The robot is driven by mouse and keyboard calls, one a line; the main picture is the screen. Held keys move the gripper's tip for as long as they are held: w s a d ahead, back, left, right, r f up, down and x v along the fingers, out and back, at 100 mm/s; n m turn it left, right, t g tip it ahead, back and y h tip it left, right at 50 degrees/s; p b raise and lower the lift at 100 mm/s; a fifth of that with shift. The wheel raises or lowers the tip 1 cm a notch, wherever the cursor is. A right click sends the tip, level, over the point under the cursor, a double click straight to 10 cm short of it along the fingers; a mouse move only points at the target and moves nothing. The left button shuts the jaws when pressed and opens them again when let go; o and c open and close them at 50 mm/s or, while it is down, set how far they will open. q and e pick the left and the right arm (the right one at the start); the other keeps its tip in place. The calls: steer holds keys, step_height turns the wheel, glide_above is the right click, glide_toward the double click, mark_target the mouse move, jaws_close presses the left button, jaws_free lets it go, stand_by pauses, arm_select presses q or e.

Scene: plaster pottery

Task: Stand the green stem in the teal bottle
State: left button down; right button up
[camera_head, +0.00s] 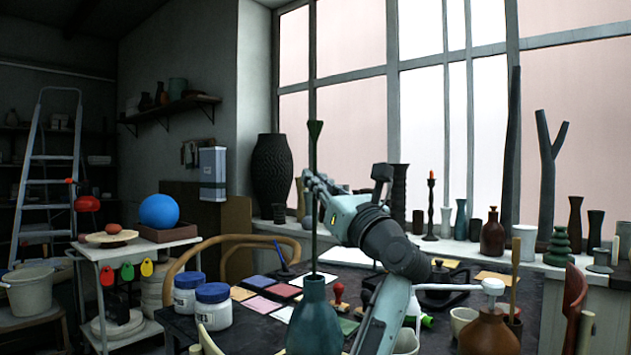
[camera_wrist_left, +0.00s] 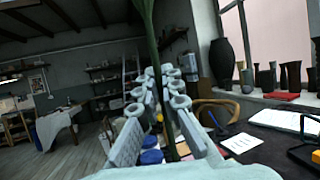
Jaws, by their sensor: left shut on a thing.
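The green stem (camera_head: 314,150) is long, thin and upright, with a flared top. My left gripper (camera_head: 314,184) is shut on it around its upper-middle part. In the left wrist view the stem (camera_wrist_left: 149,35) runs between the fingers of the gripper (camera_wrist_left: 160,98). The teal bottle (camera_head: 314,322) stands on the table at the front, directly below the stem in the head view. The stem's lower end meets the bottle's mouth in the picture; I cannot tell whether it is inside, above or behind the opening. My right gripper is not in view.
Two white jars with blue lids (camera_head: 213,305) stand left of the bottle. A stamp (camera_head: 339,297) and coloured tiles (camera_head: 262,304) lie behind it. A brown jug (camera_head: 489,333) is at the right. Vases line the window sill, including a dark one (camera_head: 272,172).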

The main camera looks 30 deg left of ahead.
mark_target(315, 252)
arm_select(q)
steer(key=shift+f, duration=0.15)
steer(key=shift+f+b, duration=0.75)
steer(key=shift+f, duration=0.3)
steer(key=shift+f+b, duration=4.15)
steer(key=shift+f, duration=1.25)
steer(key=c, duration=1.6)
jaws_free()
steer(key=s+d, duration=0.1)
steer(key=d, duration=0.3)
steer(key=s+d, duration=0.2)
steer(key=d, duration=0.2)
steer(key=s+d, duration=0.2)
steer(key=d, duration=0.2)
steer(key=shift+s+f, duration=0.1)
steer(key=shift+f, duration=0.15)
